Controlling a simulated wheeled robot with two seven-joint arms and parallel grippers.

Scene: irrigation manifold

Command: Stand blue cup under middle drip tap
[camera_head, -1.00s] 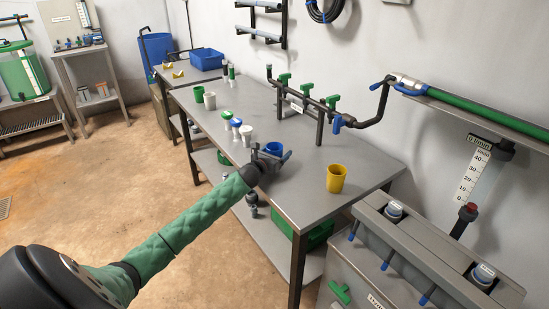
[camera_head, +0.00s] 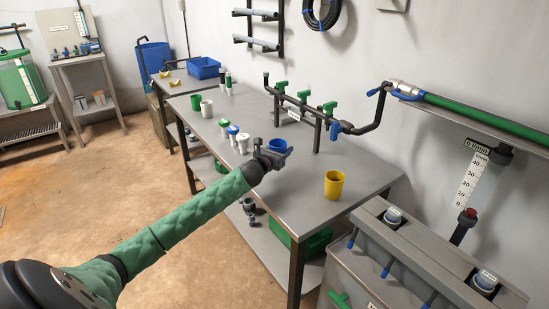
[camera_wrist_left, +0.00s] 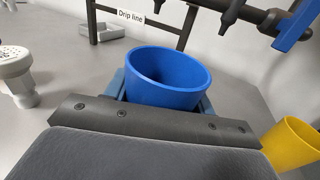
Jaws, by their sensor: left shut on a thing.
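The blue cup (camera_wrist_left: 165,75) is upright between the fingers of my left gripper in the left wrist view; in the head view its rim (camera_head: 279,144) shows just past the gripper. My left gripper (camera_head: 276,155) is shut on the cup, over the table's front part. The middle tap (camera_head: 303,97) stands beyond the cup, towards the wall. Whether the cup touches the table is hidden by the gripper. My right gripper is not in view.
A yellow cup (camera_head: 333,184) stands right of the blue one on the grey table (camera_head: 300,205). A green cup (camera_head: 196,102), a white cup (camera_head: 207,108) and several small fittings stand to the left. The tabletop between the blue cup and the drip line is clear.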

